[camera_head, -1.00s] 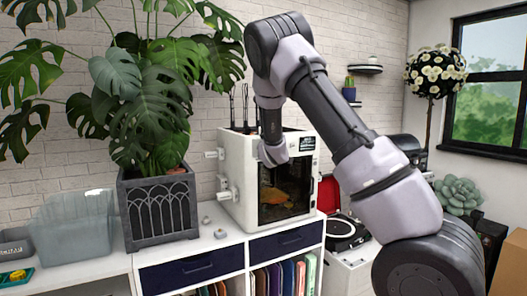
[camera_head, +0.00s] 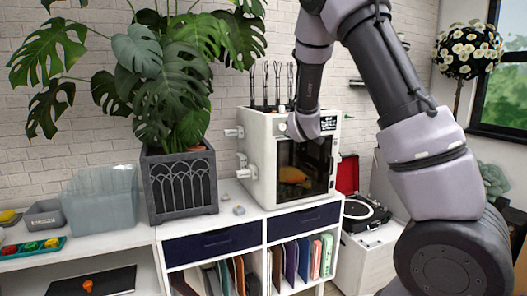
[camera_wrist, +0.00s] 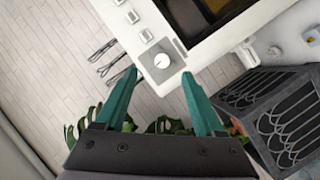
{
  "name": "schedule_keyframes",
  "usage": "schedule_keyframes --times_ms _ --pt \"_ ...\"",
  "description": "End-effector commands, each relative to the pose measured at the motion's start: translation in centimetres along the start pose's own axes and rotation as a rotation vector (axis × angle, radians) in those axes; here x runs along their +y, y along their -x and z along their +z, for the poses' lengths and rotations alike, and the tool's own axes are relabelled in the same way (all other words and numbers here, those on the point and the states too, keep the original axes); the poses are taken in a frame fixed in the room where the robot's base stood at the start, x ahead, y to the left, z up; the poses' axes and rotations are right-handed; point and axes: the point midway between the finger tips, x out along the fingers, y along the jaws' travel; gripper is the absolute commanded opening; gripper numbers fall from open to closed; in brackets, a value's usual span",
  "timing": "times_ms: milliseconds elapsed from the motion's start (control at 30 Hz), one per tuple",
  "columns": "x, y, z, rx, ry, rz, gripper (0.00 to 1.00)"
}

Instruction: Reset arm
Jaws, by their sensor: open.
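My gripper (camera_wrist: 160,88) shows in the wrist view with two teal fingers spread apart and nothing between them. In the head view my arm reaches in from the right and bends down in front of the white machine (camera_head: 262,165). The fingers are hidden in the head view. The machine has a dark front window with an orange object (camera_head: 292,174) inside.
A large potted plant (camera_head: 180,185) stands left of the machine on a white shelf unit (camera_head: 110,246). A clear bin (camera_head: 98,197) and a teal tray (camera_head: 32,247) stand further left. A record player (camera_head: 362,214) is at the right.

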Motion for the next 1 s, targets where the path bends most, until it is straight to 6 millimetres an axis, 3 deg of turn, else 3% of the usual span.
schedule_keyframes --times_ms 100,267,500,800,900,1000 --pt "2.8 2.8 1.4 -0.08 -0.222 -0.065 0.71" --pt "5.3 8.4 2.6 -0.192 -0.526 -0.182 0.71" --pt "7.5 19.4 3.1 -0.344 -0.88 -0.333 0.71" --pt "6.8 34.5 4.1 -0.562 -1.16 -0.416 0.71" --pt "6.0 38.1 4.7 -0.628 -1.214 -0.412 0.71" --pt "5.3 40.3 5.0 -0.675 -1.248 -0.404 0.71"
